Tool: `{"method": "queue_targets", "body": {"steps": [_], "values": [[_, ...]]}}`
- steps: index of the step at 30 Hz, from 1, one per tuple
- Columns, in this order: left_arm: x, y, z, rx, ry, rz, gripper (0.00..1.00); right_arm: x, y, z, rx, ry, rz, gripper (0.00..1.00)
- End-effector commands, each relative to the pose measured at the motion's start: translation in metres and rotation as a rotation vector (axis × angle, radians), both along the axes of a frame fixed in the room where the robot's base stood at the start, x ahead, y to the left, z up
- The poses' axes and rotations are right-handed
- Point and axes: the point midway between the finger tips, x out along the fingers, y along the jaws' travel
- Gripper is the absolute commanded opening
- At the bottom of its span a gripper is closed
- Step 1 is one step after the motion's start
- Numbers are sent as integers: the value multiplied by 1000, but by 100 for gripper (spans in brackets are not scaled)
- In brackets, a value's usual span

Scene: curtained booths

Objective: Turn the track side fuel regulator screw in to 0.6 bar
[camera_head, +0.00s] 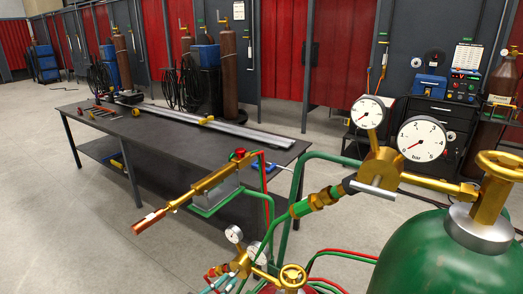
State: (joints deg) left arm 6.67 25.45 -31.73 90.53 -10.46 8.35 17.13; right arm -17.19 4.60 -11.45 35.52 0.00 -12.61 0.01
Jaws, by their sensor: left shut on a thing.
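The small brass fuel regulator (241,264) is at the bottom, with a red coupling and two small white gauges, one on top (233,233) and one beside it (255,252). The gauge readings are too small to tell. Teal tips of my left gripper (222,284) show at the bottom edge, just below this regulator. They are shut at its adjusting screw, which is mostly hidden. The rest of the gripper is out of frame. My right gripper is not in view.
A green cylinder (435,255) with a larger two-gauge regulator (383,167) fills the right foreground. A brass torch (195,195) stands out left of the hoses. Behind is a dark workbench (165,145) with tools and rails. Bare floor (50,210) lies left.

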Motion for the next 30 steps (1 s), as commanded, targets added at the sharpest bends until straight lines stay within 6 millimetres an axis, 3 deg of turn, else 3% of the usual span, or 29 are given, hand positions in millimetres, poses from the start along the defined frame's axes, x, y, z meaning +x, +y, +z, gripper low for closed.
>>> {"method": "queue_targets", "body": {"steps": [7, 14, 22, 25, 26, 27, 30], "values": [[3, 6, -2, 20, -4, 12, 0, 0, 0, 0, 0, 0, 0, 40], [3, 7, -3, 257, -162, 12, 0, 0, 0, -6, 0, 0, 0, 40], [3, 7, -3, 281, -176, 13, 0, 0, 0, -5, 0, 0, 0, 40], [4, 7, -4, 366, -233, 13, 0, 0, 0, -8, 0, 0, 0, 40], [4, 7, -3, 358, -227, 13, 32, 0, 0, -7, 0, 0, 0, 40], [4, 7, -3, 356, -226, 13, 47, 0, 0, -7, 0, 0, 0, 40], [3, 6, -2, 353, -227, 10, 47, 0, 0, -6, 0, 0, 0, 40]]}}
